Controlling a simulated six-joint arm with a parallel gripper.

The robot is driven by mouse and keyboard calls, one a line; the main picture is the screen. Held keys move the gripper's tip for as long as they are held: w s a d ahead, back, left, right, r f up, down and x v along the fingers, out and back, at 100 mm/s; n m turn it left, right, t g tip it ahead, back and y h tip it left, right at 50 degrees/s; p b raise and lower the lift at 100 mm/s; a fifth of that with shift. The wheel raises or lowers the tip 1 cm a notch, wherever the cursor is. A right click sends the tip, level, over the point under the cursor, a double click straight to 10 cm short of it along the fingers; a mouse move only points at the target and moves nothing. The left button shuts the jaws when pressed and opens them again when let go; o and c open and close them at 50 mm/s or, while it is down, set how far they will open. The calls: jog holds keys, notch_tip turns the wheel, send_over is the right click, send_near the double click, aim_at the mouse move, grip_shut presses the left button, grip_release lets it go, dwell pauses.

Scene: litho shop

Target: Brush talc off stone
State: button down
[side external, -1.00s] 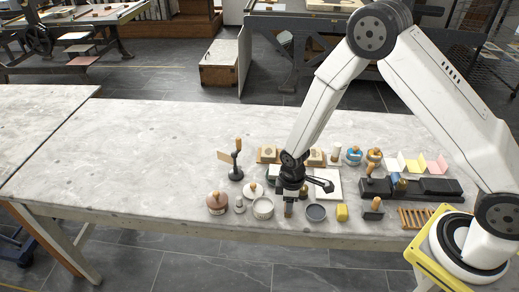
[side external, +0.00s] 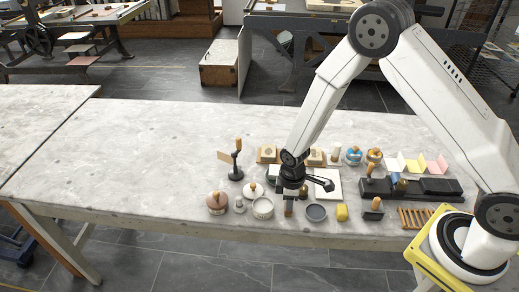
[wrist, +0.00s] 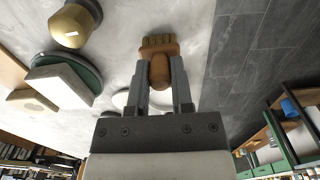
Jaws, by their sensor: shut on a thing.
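My gripper (wrist: 162,78) is shut on the wooden handle of a brush (wrist: 158,44) in the wrist view. The brush head and its tan bristles point away from the fingers. In the side view my gripper (side external: 289,200) is low over the front of the table, between a white pot and a dark dish. Only a small brown bit of the brush shows there. A pale block (wrist: 62,86), perhaps the stone, sits on a dark green round base (wrist: 88,68) left of my gripper in the wrist view. In the side view my wrist mostly hides it. I cannot make out talc.
A dark stand (side external: 237,173) rises at left. The table's front edge is near. The table's left side is clear.

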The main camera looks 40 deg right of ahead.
jog(key=shift+r, duration=2.3)
jog(key=shift+w, duration=0.1)
